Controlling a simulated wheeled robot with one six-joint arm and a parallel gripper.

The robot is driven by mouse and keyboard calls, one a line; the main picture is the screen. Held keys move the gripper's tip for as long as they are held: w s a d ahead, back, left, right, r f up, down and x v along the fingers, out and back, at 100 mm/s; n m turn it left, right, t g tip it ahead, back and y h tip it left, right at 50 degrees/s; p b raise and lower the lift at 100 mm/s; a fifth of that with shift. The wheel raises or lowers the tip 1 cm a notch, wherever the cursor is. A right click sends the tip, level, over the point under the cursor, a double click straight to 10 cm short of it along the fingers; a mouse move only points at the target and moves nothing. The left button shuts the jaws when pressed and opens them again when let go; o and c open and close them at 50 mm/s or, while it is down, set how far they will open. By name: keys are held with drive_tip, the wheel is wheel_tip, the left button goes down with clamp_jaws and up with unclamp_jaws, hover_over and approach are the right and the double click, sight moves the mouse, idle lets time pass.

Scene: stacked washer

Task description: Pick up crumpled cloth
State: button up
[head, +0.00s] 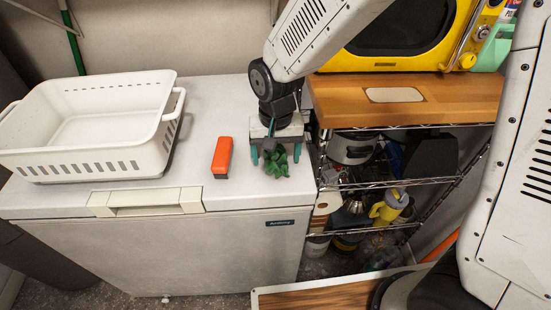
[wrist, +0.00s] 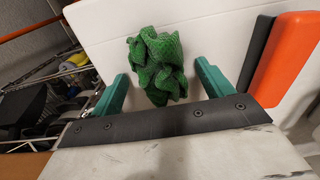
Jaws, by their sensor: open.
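The crumpled green cloth (head: 275,164) lies on the white top of the chest freezer (head: 190,188), near its right front corner. In the wrist view the cloth (wrist: 157,66) lies between and slightly beyond the two teal fingers. My gripper (head: 276,155) is open above the freezer top, with one finger on each side of the cloth. In the wrist view my gripper (wrist: 160,82) shows a gap on both sides of the cloth. I cannot tell how high the fingertips are above the surface.
An orange box-like object (head: 222,157) lies left of the cloth; it also shows in the wrist view (wrist: 285,62). A white basket (head: 98,164) stands further left. A wire shelf (head: 400,184) with a wooden top (head: 450,98) and a yellow microwave (head: 345,63) stand to the right.

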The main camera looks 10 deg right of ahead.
drive_tip(key=c, duration=1.1)
drive_tip(key=shift+o, duration=0.2)
drive_tip(key=shift+r, duration=0.15)
